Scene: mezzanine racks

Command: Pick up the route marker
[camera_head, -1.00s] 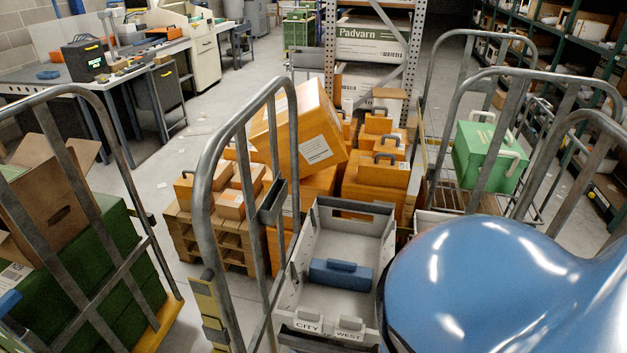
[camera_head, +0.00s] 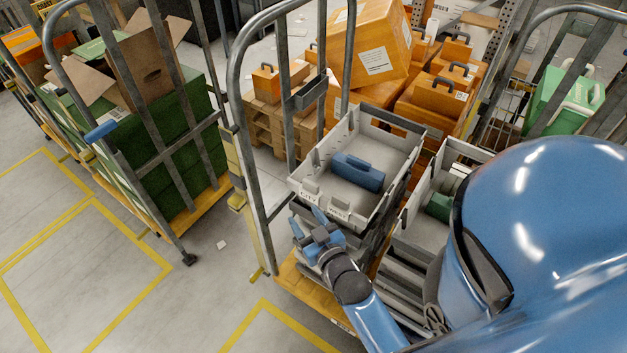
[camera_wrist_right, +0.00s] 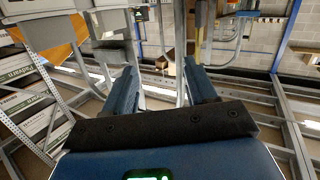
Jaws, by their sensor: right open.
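A blue block with a raised grip (camera_head: 357,171), which looks like the route marker, lies in a grey tray (camera_head: 405,160) labelled on its front wall. My right gripper (camera_head: 308,223) is just outside the tray's near left corner, apart from the block, with its fingers spread and empty. The right wrist view also shows the open fingers (camera_wrist_right: 160,78) with nothing between them; the block cannot be made out there. My left gripper is not in view.
A second grey tray (camera_head: 412,206) with a green block (camera_head: 439,207) stands to the right. The cart's metal frame (camera_head: 235,80) rises left of the trays. Orange boxes (camera_head: 368,45) stand behind.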

